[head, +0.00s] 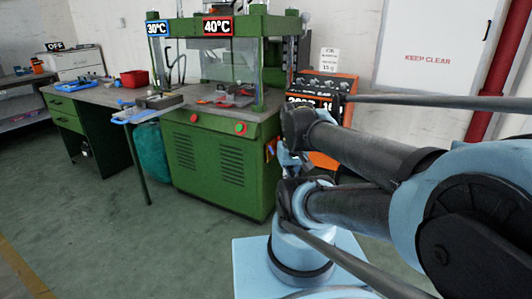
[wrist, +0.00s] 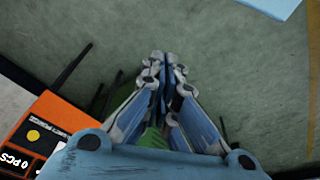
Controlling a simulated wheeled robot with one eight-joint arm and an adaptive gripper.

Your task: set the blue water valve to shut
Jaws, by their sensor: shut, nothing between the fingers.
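No blue water valve can be made out clearly. In the head view a small blue and orange fitting (head: 270,149) sits on the right side of the green press (head: 215,160), just left of my arm; I cannot tell whether it is the valve or how it is set. My gripper (wrist: 161,62) shows in the wrist view with its fingertips together and nothing between them.
An orange machine (head: 345,87) with a display stands right of the press, partly behind my arm; its orange side (wrist: 47,125) shows lower left in the wrist view. A grey-topped workbench (head: 85,95) stands left. The floor in front (head: 120,230) is clear.

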